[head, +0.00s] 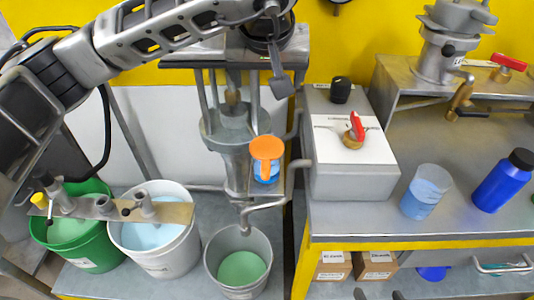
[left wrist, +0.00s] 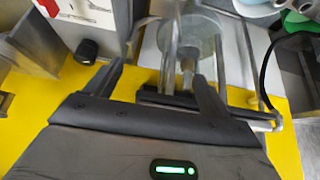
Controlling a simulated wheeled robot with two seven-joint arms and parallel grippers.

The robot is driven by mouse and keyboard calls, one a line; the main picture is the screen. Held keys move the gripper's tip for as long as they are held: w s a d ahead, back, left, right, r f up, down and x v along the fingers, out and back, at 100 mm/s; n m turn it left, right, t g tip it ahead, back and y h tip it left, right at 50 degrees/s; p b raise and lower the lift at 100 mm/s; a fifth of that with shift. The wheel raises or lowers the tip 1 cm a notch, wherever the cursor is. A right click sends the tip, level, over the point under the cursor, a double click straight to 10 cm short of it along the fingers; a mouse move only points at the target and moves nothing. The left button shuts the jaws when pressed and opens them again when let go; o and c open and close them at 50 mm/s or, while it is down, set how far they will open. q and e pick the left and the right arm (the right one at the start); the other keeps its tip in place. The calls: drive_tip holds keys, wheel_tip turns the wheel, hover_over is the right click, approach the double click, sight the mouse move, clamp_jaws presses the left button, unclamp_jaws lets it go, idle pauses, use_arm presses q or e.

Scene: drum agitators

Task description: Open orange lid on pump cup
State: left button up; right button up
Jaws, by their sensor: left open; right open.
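The orange lid (head: 267,148) sits on the front of the metal pump (head: 228,135), with a tab pointing down. A small blue part of the cup (head: 266,173) shows just below the lid; the lid hides the cup's mouth. My left gripper (head: 279,82) is above the lid, apart from it. In the left wrist view its two fingers (left wrist: 163,85) are spread with nothing between them, and the lid cannot be made out. At the bottom edge of the head view, two dark tips of my right gripper (head: 378,295) show, apart and empty, far from the lid.
A grey box with a red valve (head: 356,128) is right of the lid. A beaker (head: 426,190) and blue bottle (head: 504,180) stand farther right.

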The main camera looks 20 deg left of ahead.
use_arm(q)
drive_tip(key=shift+w+f, duration=0.1)
drive_tip(key=shift+f, duration=0.1)
approach(265, 175)
wheel_tip(265, 175, up, 2)
drive_tip(key=shift+w+r+p, duration=0.15)
drive_tip(key=shift+r+p, duration=0.05)
drive_tip(key=shift+p, duration=0.25)
use_arm(e)
drive_tip(key=shift+r, duration=0.45)
use_arm(q)
drive_tip(key=b+x, duration=0.4)
drive_tip(key=b, duration=0.1)
drive_tip(key=s+b+x, duration=0.1)
drive_tip(key=b+x, duration=0.1)
drive_tip(key=b, duration=0.1)
drive_tip(key=shift+d+f, duration=0.1)
drive_tip(key=shift+f, duration=0.6)
drive_tip(key=shift+w, duration=0.1)
use_arm(e)
wheel_tip(265, 175, down, 6)
drive_tip(key=shift+w+a+f+y, duration=0.2)
drive_tip(key=shift+a+y, duration=0.1)
drive_tip(key=shift+a, duration=0.15)
